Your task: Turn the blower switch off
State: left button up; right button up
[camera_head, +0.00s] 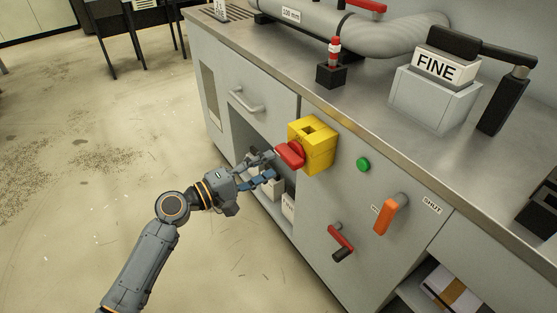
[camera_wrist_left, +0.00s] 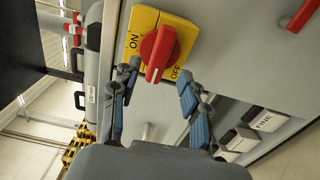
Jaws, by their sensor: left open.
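The blower switch is a yellow box (camera_head: 322,157) on the cabinet front, with a red rotary handle (camera_head: 290,154). In the left wrist view the yellow plate (camera_wrist_left: 186,38) carries the words ON and OFF, and the red handle (camera_wrist_left: 159,50) sits between them; I cannot tell which mark it is set to. My left gripper (camera_head: 268,168) is open in front of the switch. In the left wrist view its blue-padded fingers (camera_wrist_left: 160,84) stand on either side of the handle's lower end, apart from it as far as I can tell. My right gripper is not in view.
A green button (camera_head: 363,165), an orange lever (camera_head: 391,214) by a SHUT label and a red-handled lever (camera_head: 341,240) are on the same front. A drawer handle (camera_head: 245,102) and open shelf lie left of the switch. A FINE box (camera_head: 433,98) stands on the counter.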

pick_arm(q)
jog(key=v, duration=0.6)
jog(key=shift+s+a, duration=0.25)
jog(key=shift+a, duration=0.05)
